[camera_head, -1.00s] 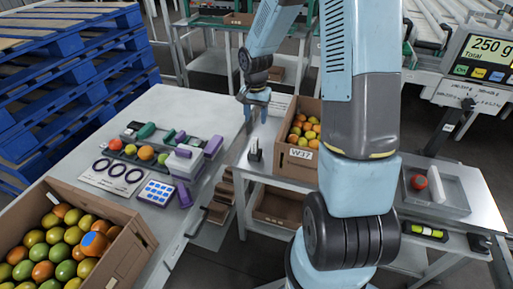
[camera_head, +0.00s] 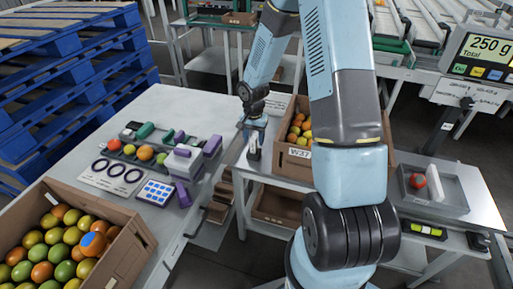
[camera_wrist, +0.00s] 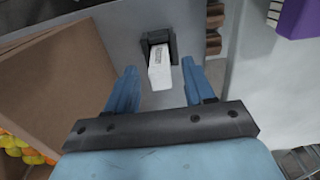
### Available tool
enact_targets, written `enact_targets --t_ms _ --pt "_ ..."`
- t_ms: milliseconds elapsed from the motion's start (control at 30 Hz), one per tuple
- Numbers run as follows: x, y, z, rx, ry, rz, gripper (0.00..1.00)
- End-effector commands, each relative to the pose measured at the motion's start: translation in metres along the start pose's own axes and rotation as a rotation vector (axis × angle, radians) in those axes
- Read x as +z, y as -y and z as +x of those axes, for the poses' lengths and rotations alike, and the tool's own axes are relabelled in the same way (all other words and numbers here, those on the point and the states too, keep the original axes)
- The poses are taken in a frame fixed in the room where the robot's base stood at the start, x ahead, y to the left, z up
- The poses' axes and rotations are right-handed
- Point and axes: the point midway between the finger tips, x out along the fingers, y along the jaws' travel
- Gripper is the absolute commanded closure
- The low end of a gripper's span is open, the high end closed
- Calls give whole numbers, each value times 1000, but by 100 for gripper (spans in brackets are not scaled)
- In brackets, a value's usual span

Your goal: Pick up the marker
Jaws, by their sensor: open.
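A small upright white item with dark print on it (camera_wrist: 160,66), which I take to be the marker, stands in a black holder (camera_wrist: 158,40) on the grey table (camera_wrist: 105,35). In the head view the holder (camera_head: 254,155) is at the left end of the middle table, left of the crate marked W37. My gripper (camera_head: 254,128) is above it, pointing down. In the wrist view my gripper (camera_wrist: 159,72) is open, with one blue finger on each side of the white item and visible gaps between. Whether the fingers are level with it I cannot tell.
The cardboard crate (camera_head: 297,162) of fruit stands close right of my gripper. A purple-and-white object (camera_wrist: 295,18) lies on the left table (camera_head: 180,105) across a gap. Brown slats (camera_head: 222,188) show in that gap. A grey tray (camera_head: 452,200) sits at the right.

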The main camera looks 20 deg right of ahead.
Motion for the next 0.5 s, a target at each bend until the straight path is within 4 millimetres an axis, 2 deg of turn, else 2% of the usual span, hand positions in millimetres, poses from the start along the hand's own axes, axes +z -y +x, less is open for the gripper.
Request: enact_targets --t_ms 200,500 --pt "-1 0 24 1 1 1 47" --pt "-1 0 28 0 0 1 47"
